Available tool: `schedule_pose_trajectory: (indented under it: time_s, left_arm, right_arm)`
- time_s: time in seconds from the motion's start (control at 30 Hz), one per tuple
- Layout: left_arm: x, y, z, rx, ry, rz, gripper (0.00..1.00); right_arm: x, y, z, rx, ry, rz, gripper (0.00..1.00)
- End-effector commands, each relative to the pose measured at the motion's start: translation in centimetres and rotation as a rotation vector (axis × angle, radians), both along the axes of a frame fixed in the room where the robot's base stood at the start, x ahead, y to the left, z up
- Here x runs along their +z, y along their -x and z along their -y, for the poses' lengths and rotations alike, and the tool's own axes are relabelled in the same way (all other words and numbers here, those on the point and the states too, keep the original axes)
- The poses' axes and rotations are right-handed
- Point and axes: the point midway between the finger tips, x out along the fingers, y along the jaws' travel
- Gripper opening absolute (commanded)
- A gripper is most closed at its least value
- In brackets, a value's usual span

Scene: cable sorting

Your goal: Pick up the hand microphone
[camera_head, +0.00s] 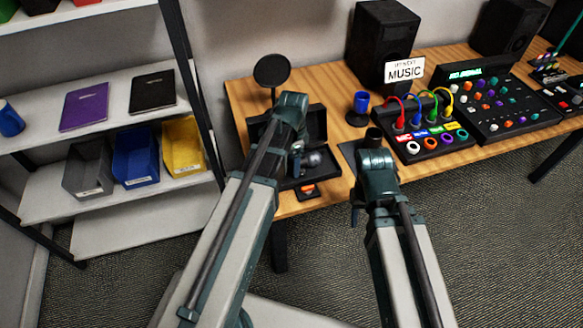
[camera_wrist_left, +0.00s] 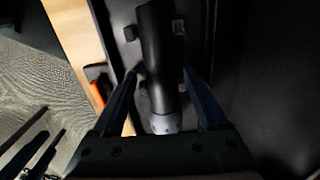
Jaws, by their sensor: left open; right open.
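The hand microphone (camera_head: 313,158) lies in a black open case (camera_head: 323,177) on the left part of the wooden table; its grey rounded part shows in the head view. In the left wrist view its dark handle and grey collar (camera_wrist_left: 163,123) show. My left gripper (camera_head: 297,163) is over the case. In the left wrist view its open fingers (camera_wrist_left: 160,76) stand on either side of the microphone, with gaps visible. My arm hides part of the case and microphone in the head view. My right gripper (camera_head: 356,208) is open and empty at the table's front edge, right of the case.
An orange button block (camera_head: 307,190) sits in front of the case. A round black disc on a stand (camera_head: 272,71) is behind it. Shelves with bins (camera_head: 136,155) stand left.

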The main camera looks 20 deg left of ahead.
Motion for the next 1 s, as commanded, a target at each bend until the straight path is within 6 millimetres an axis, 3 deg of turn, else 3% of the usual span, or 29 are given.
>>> schedule_pose_trajectory:
  time_s: [0.07, 0.47, 1.0]
  left_arm:
    - [0.06, 0.01, 0.01, 0.000, 0.000, 0.000, 0.71]
    - [0.05, 0.01, 0.01, 0.000, 0.000, 0.000, 0.00]
    - [0.80, 0.00, 0.21, 0.000, 0.000, 0.000, 0.00]
  right_arm:
    - [0.06, 0.00, 0.00, 0.000, 0.000, 0.000, 0.50]
    - [0.05, 0.00, -0.01, 0.000, 0.000, 0.000, 0.50]
    - [0.81, 0.00, 0.00, 0.000, 0.000, 0.000, 0.50]
